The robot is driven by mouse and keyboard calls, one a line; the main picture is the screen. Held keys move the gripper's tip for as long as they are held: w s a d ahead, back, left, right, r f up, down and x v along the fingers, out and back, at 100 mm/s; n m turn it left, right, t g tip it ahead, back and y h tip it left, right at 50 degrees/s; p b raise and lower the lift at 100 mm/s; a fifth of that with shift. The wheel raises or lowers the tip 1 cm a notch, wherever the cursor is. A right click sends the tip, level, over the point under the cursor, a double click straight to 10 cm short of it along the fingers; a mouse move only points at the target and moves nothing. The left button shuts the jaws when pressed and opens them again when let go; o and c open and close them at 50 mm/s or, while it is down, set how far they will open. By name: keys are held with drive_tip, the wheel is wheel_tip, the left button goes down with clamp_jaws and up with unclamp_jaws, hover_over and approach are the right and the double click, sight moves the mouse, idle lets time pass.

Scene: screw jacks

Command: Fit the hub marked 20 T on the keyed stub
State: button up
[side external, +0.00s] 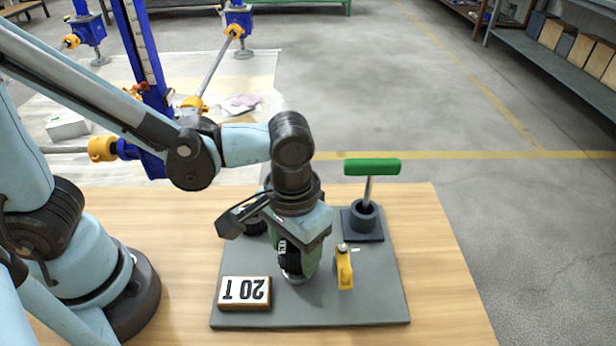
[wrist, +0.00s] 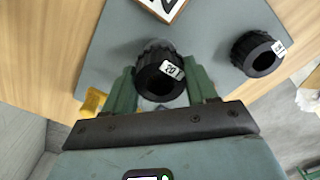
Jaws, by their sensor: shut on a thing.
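My gripper (side external: 292,262) points down over the grey board, its green fingers on either side of a black ribbed hub (wrist: 160,80). The hub's white tag appears to read 20, partly turned; the hub also shows dark between the fingers in the side view (side external: 283,250). A pale round metal part (side external: 293,279) shows just under the gripper; it may be the stub's base, and the key is hidden. I cannot tell whether the hub is around the stub or above it. A second black hub (wrist: 258,53) with a white tag stands apart on the board, mostly behind my gripper in the side view.
The grey board (side external: 375,300) lies on a wooden table (side external: 440,280). A yellow clamp-like part (side external: 344,268) stands close right of my gripper. A green T-handle (side external: 372,167) rises from a dark socket (side external: 364,216) behind.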

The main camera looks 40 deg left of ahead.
drive_tip(key=shift+f, duration=1.05)
drive_tip(key=o, duration=1.4)
drive_tip(key=shift+c, duration=0.2)
wheel_tip(320, 180, up, 12)
drive_tip(key=w+a+t, duration=0.2)
drive_tip(key=a+t, duration=0.1)
drive_tip(key=a, duration=0.6)
drive_tip(key=w+a+f+t, duration=0.1)
drive_tip(key=a+t, duration=0.3)
drive_tip(key=a, duration=0.4)
drive_tip(key=shift+w+a, duration=0.35)
drive_tip(key=shift+w, duration=0.35)
